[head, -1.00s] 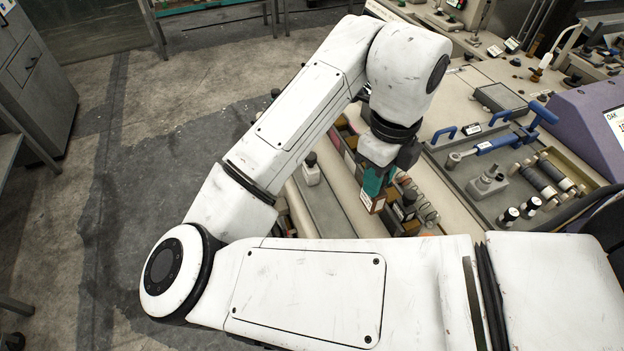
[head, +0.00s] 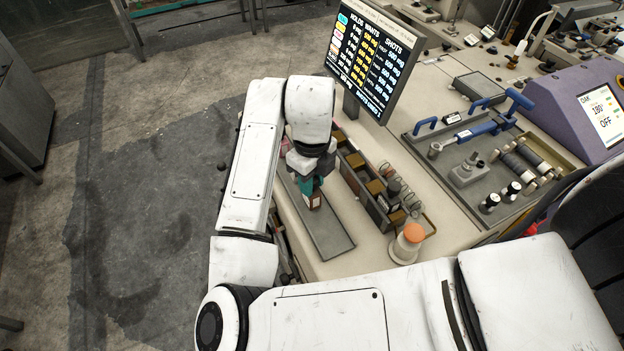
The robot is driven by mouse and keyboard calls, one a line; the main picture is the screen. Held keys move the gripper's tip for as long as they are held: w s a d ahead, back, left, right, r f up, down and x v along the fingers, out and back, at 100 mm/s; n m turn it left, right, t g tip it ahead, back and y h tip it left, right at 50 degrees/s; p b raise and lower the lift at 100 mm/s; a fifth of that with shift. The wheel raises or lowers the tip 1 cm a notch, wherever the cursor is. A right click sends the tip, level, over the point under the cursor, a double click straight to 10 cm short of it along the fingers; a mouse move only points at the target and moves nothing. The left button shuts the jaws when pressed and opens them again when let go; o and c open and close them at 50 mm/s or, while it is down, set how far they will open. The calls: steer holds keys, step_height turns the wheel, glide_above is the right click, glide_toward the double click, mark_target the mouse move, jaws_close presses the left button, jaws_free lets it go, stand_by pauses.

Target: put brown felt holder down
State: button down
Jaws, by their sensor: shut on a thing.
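My gripper (head: 309,186) points down and is shut on the brown felt holder (head: 313,202), a small brown block with a pale face. Teal parts show at the grip, just above the block. The holder hangs upright over the long shallow grey tray (head: 327,241). I cannot tell whether it touches the tray floor. My wrist and forearm hide the tray's far end.
Right of the tray, a dark divided rack (head: 380,215) holds several brown-topped blocks. A display screen (head: 374,58) rises behind. The tray's near half is bare.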

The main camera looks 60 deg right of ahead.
steer(key=shift+f, duration=0.3)
steer(key=shift+f, duration=0.2)
steer(key=c, duration=0.9)
jaws_free()
steer(key=shift+r, duration=0.1)
step_height(320, 180, up, 12)
steer(key=shift+r, duration=0.15)
